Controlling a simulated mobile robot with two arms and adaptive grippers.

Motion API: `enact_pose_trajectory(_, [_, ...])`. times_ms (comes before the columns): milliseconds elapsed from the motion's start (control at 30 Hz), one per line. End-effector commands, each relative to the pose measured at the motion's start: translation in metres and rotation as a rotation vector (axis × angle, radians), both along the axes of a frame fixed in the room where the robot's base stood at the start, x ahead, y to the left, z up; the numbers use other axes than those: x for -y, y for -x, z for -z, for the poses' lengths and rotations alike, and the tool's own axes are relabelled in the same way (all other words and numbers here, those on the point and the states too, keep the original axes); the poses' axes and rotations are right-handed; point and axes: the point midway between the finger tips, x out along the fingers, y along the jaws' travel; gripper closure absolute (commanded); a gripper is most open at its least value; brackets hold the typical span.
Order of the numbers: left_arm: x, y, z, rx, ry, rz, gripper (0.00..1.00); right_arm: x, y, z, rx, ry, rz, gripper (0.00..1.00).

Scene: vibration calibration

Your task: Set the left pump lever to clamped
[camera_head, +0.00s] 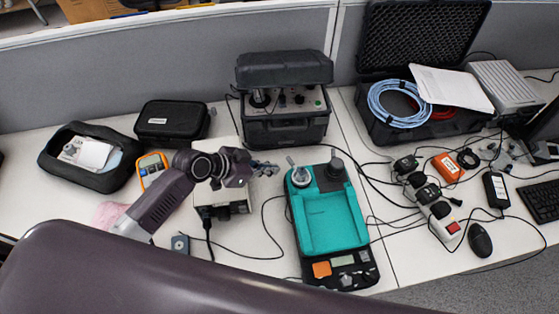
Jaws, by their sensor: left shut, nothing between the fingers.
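A teal pump unit (328,222) with a dark front panel stands on the desk, right of centre. A silver round fitting (301,177) with a small lever (291,161) sits at its back left corner; the lever sticks up, leaning to the left. I cannot tell from here which setting the lever is at. My left gripper (266,169) is shut and empty, just left of the lever and apart from it. My right gripper is not in view.
A black case with a control panel (285,129) stands behind the pump. A light grey box (223,206) is beneath my left wrist. A power strip (437,212) and cables lie to the right. A black pouch (172,122) is at the back left.

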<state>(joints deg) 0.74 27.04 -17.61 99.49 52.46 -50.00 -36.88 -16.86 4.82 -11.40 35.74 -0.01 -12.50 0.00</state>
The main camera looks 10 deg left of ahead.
Motion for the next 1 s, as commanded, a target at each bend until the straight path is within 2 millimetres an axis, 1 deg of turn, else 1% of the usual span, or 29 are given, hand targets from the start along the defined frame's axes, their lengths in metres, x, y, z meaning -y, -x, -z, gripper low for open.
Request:
enact_pose_trajectory(33, [0.007,-0.007,-0.006,0.003,0.004,-0.001,1.00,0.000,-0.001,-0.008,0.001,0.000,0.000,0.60])
enact_pose_trajectory(133, [0.014,-0.014,-0.005,0.002,0.002,-0.001,1.00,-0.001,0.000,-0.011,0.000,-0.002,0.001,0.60])
enact_pose_trajectory(300, [0.020,-0.020,-0.003,0.003,0.000,-0.001,1.00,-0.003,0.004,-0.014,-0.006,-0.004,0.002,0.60])
enact_pose_trajectory(700, [0.021,-0.021,-0.002,0.003,-0.001,0.001,1.00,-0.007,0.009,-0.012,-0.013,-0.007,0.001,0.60])
enact_pose_trajectory(900, [0.020,-0.024,0.001,0.005,-0.003,0.036,1.00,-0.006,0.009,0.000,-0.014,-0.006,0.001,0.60])
enact_pose_trajectory(1000, [0.021,-0.024,-0.001,0.003,-0.001,0.051,1.00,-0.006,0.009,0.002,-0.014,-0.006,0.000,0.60])
